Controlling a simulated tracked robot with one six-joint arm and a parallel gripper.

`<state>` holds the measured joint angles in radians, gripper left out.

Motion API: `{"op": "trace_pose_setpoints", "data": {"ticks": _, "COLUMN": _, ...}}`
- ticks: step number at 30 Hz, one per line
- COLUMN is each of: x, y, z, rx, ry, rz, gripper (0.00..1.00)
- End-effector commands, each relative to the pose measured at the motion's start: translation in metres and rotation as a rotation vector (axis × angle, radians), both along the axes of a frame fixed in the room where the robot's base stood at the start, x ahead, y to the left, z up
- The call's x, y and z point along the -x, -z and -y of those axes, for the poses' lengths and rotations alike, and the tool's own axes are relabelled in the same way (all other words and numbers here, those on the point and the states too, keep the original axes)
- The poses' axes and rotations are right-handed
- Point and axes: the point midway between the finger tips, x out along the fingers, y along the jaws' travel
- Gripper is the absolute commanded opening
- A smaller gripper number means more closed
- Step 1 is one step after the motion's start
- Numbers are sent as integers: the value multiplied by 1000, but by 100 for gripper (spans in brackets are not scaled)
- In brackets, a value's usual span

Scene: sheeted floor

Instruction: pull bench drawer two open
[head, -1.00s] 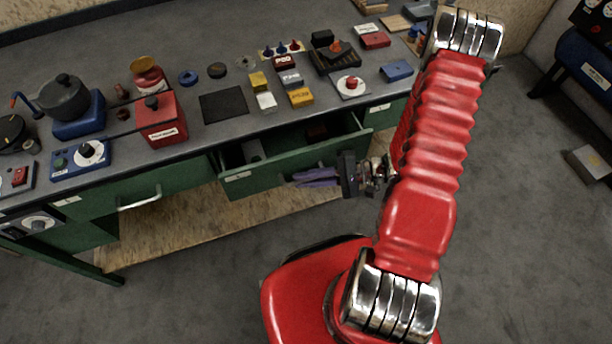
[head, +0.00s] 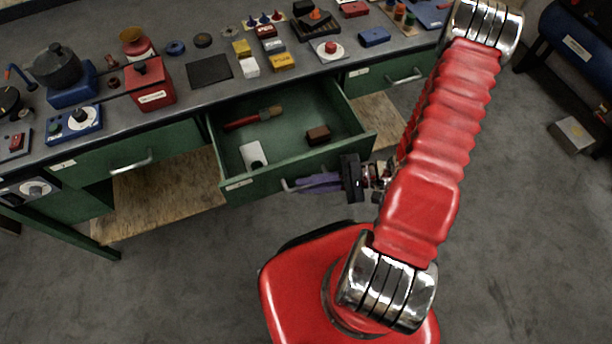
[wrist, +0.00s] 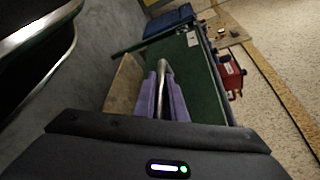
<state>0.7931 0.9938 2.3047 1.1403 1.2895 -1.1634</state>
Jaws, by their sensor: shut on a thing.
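The green bench drawer (head: 265,181) in the middle of the bench is pulled well out in the head view. Inside lie a red-handled brush (head: 254,118), a brown block (head: 318,135) and a white item with a dark end (head: 252,155). My gripper (head: 318,183) is at the drawer front, its purple fingers shut on the metal handle (head: 290,186). In the wrist view the handle (wrist: 163,78) runs between the two purple fingers (wrist: 162,98), against the green front (wrist: 203,90). Part of the handle is hidden by the fingers.
The bench top (head: 110,55) carries a red box (head: 150,84), a dark pot (head: 57,68), a black mat (head: 209,70) and several small blocks. Other closed drawers flank it, left (head: 105,155) and right (head: 375,76). The grey floor (head: 180,270) in front is clear.

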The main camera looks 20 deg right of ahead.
Motion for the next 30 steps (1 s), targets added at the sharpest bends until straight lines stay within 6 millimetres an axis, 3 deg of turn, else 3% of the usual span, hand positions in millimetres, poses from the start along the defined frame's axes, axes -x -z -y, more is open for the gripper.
{"op": "trace_pose_setpoints", "data": {"ticks": 14, "x": 6, "y": 2, "z": 1, "rx": 6, "ry": 0, "rz": -3, "gripper": 0}}
{"op": "trace_pose_setpoints", "data": {"ticks": 15, "x": 6, "y": 2, "z": 1, "rx": 6, "ry": 0, "rz": -4, "gripper": 13}}
{"op": "trace_pose_setpoints", "data": {"ticks": 22, "x": 5, "y": 1, "z": 1, "rx": 3, "ry": 3, "rz": -2, "gripper": 29}}
{"op": "trace_pose_setpoints", "data": {"ticks": 30, "x": 5, "y": 1, "z": 2, "rx": 2, "ry": 4, "rz": -1, "gripper": 29}}
